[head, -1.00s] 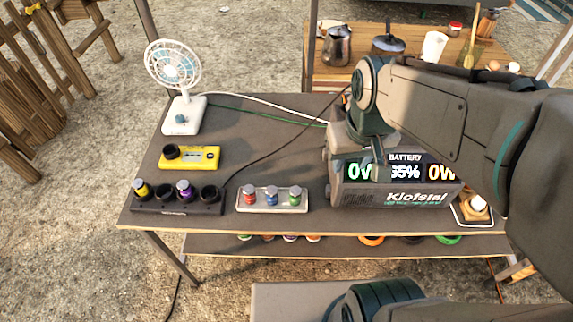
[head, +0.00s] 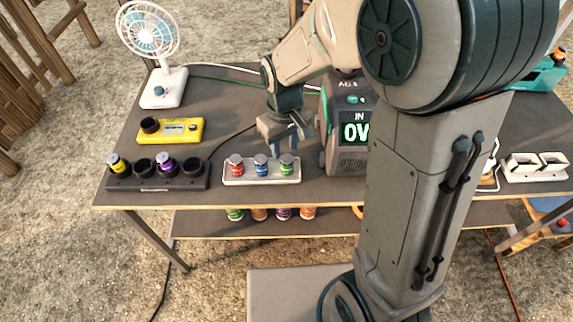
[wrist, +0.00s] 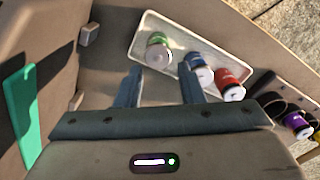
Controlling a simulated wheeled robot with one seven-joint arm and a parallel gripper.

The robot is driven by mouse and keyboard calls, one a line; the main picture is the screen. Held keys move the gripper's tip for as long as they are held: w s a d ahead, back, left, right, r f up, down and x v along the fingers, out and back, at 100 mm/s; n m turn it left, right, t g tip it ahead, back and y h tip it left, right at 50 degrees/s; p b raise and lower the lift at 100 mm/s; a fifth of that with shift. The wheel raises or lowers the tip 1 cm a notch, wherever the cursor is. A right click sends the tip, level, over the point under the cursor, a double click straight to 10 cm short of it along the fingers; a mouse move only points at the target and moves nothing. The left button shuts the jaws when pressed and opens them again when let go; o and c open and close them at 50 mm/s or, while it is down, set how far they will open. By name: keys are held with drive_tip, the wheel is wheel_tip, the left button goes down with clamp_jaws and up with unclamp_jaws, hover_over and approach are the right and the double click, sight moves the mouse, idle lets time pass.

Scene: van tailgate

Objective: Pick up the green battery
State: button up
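The green battery (head: 287,166) stands upright at the right end of a small white tray (head: 262,180), beside a blue battery (head: 261,166) and a red battery (head: 236,167). In the wrist view the green battery (wrist: 158,51) shows from above, just beyond my fingertips, with the tray rim (wrist: 141,29) around it. My gripper (head: 284,137) is above and behind the tray in the head view. In the wrist view my gripper (wrist: 160,70) has its two fingers apart with nothing between them. The green battery is outside the fingers.
A power station (head: 345,135) stands close to the right of the tray, partly hidden by my arm. A black charger (head: 155,180) with batteries, a yellow tester (head: 172,131) and a white fan (head: 160,60) are at left. More batteries (head: 258,213) are on the shelf below.

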sight(286, 157)
drive_tip(key=f, duration=0.7)
drive_tip(key=shift+s+d+b, duration=0.2)
drive_tip(key=shift+b, duration=0.1)
drive_tip(key=shift+r, duration=0.1)
drive_tip(key=c, duration=0.7)
